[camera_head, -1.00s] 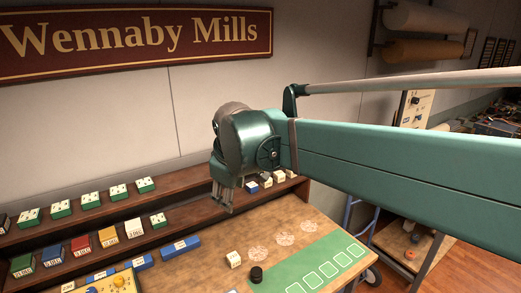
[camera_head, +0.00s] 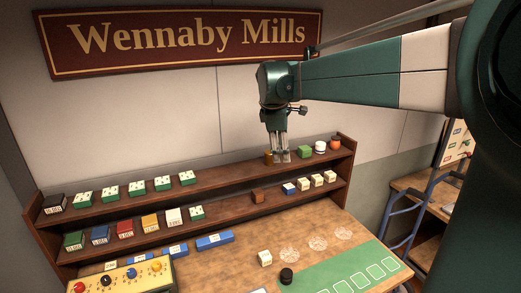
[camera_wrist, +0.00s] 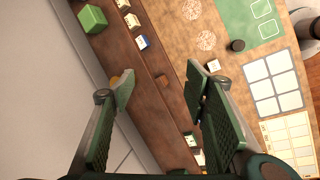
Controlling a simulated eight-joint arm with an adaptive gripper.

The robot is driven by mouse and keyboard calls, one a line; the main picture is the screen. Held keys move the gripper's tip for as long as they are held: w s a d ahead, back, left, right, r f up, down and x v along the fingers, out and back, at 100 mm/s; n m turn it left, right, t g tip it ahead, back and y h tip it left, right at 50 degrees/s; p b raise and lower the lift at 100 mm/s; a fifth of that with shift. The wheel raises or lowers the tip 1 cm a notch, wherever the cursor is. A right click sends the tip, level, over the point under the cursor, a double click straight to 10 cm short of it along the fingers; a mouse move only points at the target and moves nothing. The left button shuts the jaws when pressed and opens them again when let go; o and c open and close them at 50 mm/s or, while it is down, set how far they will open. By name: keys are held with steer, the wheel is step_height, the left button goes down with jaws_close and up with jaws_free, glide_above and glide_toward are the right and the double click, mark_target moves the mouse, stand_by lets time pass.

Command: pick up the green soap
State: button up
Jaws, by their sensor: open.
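The green soap appears to be the plain green block (camera_head: 306,148) near the right end of the upper shelf. It also shows in the wrist view as a green block (camera_wrist: 92,18) at the upper left. My gripper (camera_head: 279,158) points down at the upper shelf, to the left of the green block and apart from it. In the wrist view my gripper (camera_wrist: 160,88) has its two fingers spread wide, with nothing held between them.
A small golden object (camera_head: 268,157) stands close by my fingers, partly hidden. A white jar (camera_head: 320,147) and an orange item (camera_head: 335,143) stand right of the green block. A brown cube (camera_head: 258,196) and small white-and-dark boxes (camera_head: 303,184) sit on the lower shelf.

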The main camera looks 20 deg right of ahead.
steer(key=w+d+n+g, duration=0.1)
steer(key=w+d+n, duration=0.2)
steer(key=w+d, duration=0.5)
steer(key=n+g+h+p, duration=0.1)
steer(key=n+g+p, duration=0.1)
steer(key=n, duration=0.1)
glide_toward(305, 147)
step_height(305, 147, down, 2)
steer(key=shift+s+d+f, duration=0.15)
steer(key=shift+s+d, duration=0.05)
steer(key=shift+x, duration=1.3)
steer(key=shift+x, duration=2.55)
steer(key=shift+w+d, duration=0.1)
steer(key=shift+d, duration=0.05)
